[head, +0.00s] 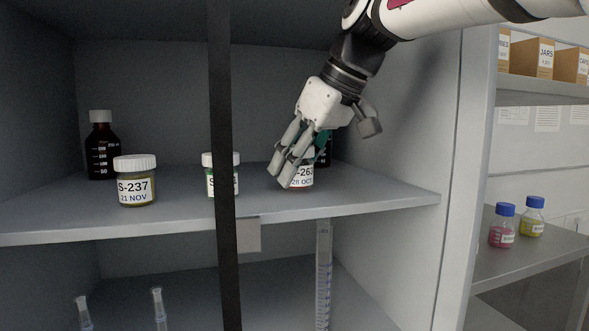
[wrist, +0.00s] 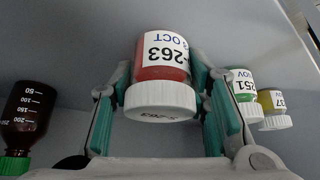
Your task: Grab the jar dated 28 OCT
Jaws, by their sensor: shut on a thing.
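The jar dated 28 OCT (head: 303,178), labelled S-263, is on the right part of the cabinet shelf in the head view. In the wrist view the same jar (wrist: 162,75) shows reddish contents and a white lid, and sits between the fingers. My gripper (head: 287,165) comes down from the upper right and is shut on this jar; in the wrist view its teal finger pads (wrist: 165,90) lie on both sides of it. The fingers hide part of the jar in the head view. I cannot tell whether the jar is off the shelf.
The S-237 jar dated 21 NOV (head: 136,183) and another white-lidded jar (head: 210,180), partly behind a dark vertical post (head: 224,120), stand to the left. A brown bottle (head: 102,150) is at the far left. Another dark bottle (head: 324,153) stands behind my gripper.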

